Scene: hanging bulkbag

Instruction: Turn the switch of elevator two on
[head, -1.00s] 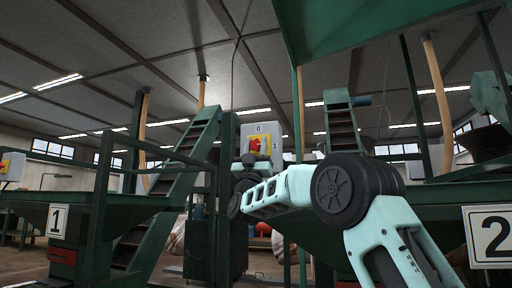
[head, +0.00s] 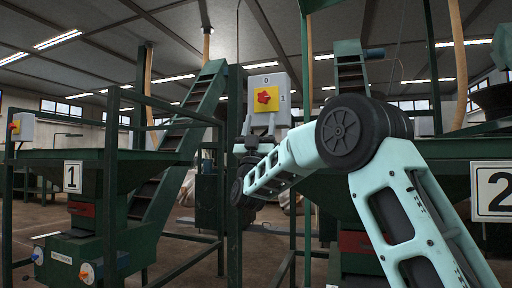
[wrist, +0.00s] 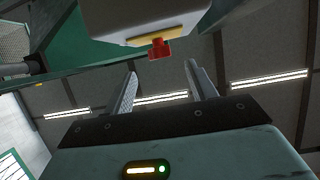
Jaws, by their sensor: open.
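A grey switch box (head: 283,89) with a yellow plate and a red knob (head: 265,96) is at the centre of the head view, marked 0 above and 1 at its right. The box (wrist: 185,12) and the red knob (wrist: 160,47) also show at the top of the wrist view. My gripper (head: 261,124) points up, its fingers at the lower part of the box in the head view. In the wrist view my gripper (wrist: 162,78) is open and empty, the knob lying beyond the gap between its fingertips. Contact with the knob does not show.
A sign 2 (head: 494,191) is on green machinery at the right. A sign 1 (head: 73,177) and another switch box (head: 22,127) are at the left. Green rails (head: 110,190) and an inclined elevator (head: 190,120) stand left of my arm. Bare floor shows at the lower left.

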